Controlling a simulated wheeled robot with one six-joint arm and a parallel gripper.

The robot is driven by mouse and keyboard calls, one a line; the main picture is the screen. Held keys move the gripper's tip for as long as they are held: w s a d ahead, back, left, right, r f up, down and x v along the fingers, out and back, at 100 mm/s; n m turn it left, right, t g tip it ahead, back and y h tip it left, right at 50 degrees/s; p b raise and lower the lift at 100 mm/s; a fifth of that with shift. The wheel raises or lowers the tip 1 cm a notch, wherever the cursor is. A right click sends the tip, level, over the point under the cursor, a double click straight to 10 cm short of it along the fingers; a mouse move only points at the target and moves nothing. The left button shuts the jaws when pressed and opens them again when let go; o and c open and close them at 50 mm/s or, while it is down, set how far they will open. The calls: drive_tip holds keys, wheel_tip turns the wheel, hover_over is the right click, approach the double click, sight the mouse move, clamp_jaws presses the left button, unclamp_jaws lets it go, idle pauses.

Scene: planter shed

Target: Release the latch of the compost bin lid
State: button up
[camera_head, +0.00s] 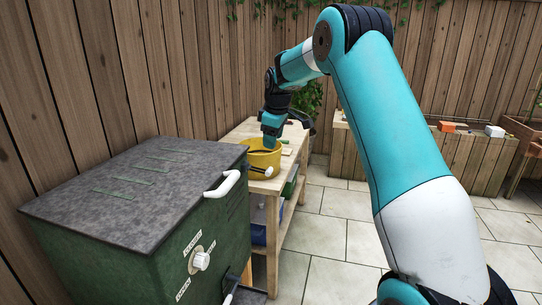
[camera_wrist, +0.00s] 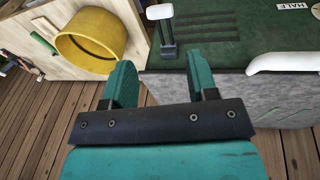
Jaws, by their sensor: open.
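The compost bin (camera_head: 105,255) is a green box at the left with a dark grey lid (camera_head: 110,185). A white handle (camera_head: 222,184) sits at the lid's front edge; it also shows in the wrist view (camera_wrist: 285,62). A short dark lever with a white tip (camera_head: 268,171), which looks like the latch, sticks out near the bin's far front corner. In the wrist view the lever (camera_wrist: 160,12) stands ahead of the gap between my fingers. My gripper (camera_wrist: 162,75) is open and empty, apart from the lever. Its fingertips are unclear in the head view.
A yellow pot (camera_head: 258,161) stands on a wooden bench (camera_head: 232,133) beyond the bin, close to my gripper. A white knob (camera_head: 201,260) with labels is on the bin's front. A wooden fence (camera_head: 110,70) stands behind. The paved floor (camera_head: 330,235) at the right is clear.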

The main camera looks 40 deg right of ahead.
drive_tip(key=shift+v, duration=1.65)
drive_tip(key=s+a+r+y+p, duration=0.1)
drive_tip(key=s+a+r, duration=0.1)
drive_tip(key=s+a, duration=0.45)
drive_tip(key=s+a+r+y+p, duration=0.1)
drive_tip(key=s+a, duration=0.2)
drive_tip(key=a, duration=0.6)
drive_tip(key=s+a+r+y, duration=0.15)
drive_tip(key=s+a, duration=0.25)
drive_tip(key=a, duration=0.4)
drive_tip(key=s+a+g, duration=0.1)
drive_tip(key=s+a, duration=0.2)
drive_tip(key=s, duration=0.4)
drive_tip(key=s+a+y+p, duration=0.1)
drive_tip(key=s+a, duration=0.3)
drive_tip(key=s, duration=0.4)
drive_tip(key=s+a+f+g+p, duration=0.1)
drive_tip(key=s+a, duration=0.3)
drive_tip(key=s, duration=0.4)
drive_tip(key=shift+g, duration=0.3)
drive_tip(key=shift+f+y, duration=0.1)
drive_tip(key=shift+y, duration=0.15)
